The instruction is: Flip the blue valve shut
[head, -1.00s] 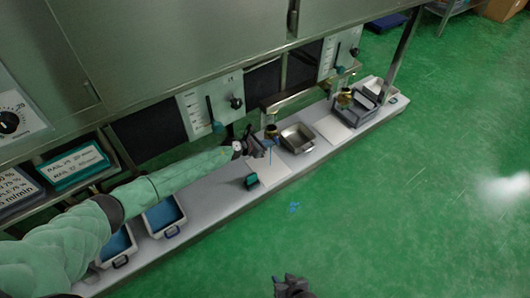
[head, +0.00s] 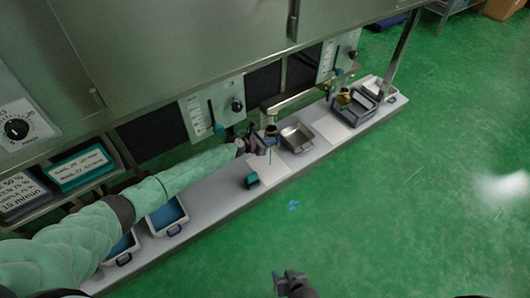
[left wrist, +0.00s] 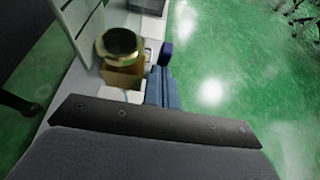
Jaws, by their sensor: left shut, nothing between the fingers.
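In the left wrist view the brass body (left wrist: 122,68) has a dark round top. A dark blue rounded part (left wrist: 166,54) and a blue-grey piece beside it show at its right; I cannot tell whether the piece is the lever. My left gripper (head: 259,146) is shut and empty, close beside the fitting; contact cannot be told. My right gripper (head: 292,283) is at the bottom edge, far from the valve; its jaw opening is unclear.
A metal tray (head: 297,138) stands right of the valve. A second brass fitting (head: 343,98) is further right. A small dark green container (head: 252,181) and trays with blue contents (head: 166,216) are on the bench. A cabinet (head: 200,50) overhangs it. The green floor is largely clear.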

